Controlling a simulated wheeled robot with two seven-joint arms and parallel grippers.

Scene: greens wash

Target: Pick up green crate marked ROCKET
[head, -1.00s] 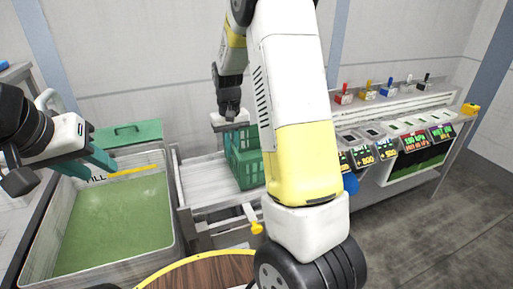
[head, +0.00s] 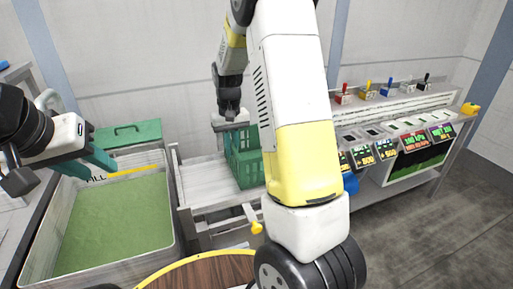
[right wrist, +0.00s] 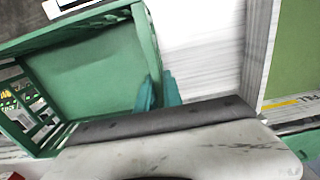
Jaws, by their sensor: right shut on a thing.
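The green crate (head: 246,160) stands on a white slatted surface in the middle of the head view, partly hidden behind my right arm. In the right wrist view the crate (right wrist: 85,75) fills the left side and looks empty inside. I cannot read a ROCKET mark on it. My right gripper (head: 232,128) is at the crate's left wall; in the right wrist view its teal fingertips (right wrist: 158,92) are closed on that wall near the rim. My left gripper (head: 100,160) is over the left edge of the wash tank, apart from the crate; its finger opening is unclear.
A tank of green water (head: 115,222) lies at the left, with a green lid or panel (head: 128,133) behind it. A panel with displays and coloured switches (head: 390,145) stands at the right. A round wooden top (head: 205,272) is at the front. Floor at the right is clear.

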